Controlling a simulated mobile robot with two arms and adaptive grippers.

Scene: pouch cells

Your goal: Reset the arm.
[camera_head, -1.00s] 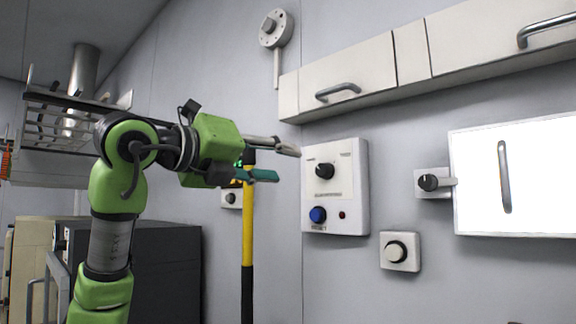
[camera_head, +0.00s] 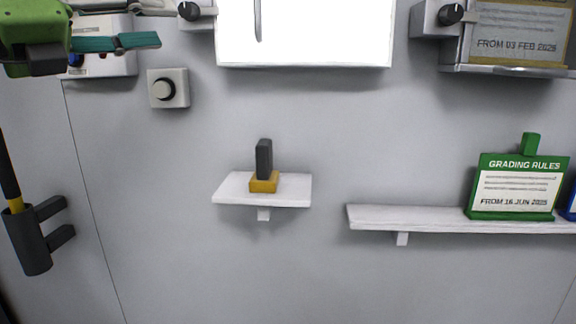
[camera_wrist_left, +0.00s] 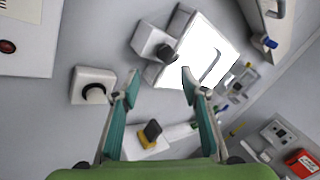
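My left gripper (camera_head: 158,25) reaches in at the top left of the head view, its green body partly cut off by the frame edge. Its two teal-padded fingers are apart with nothing between them. The left wrist view also shows the open, empty gripper (camera_wrist_left: 160,83). In the head view it covers much of a white wall panel (camera_head: 115,66). The same panel, with a red button, shows at the top left of the wrist view (camera_wrist_left: 30,45). My right gripper is in neither view.
A round black knob on a white plate (camera_head: 168,88) is on the wall below the gripper. A small shelf (camera_head: 230,188) holds a dark block in a yellow base (camera_head: 263,182). A longer shelf (camera_head: 400,215) carries a green "Grading Rules" sign (camera_head: 515,190). A bright white panel (camera_head: 320,35) is at top.

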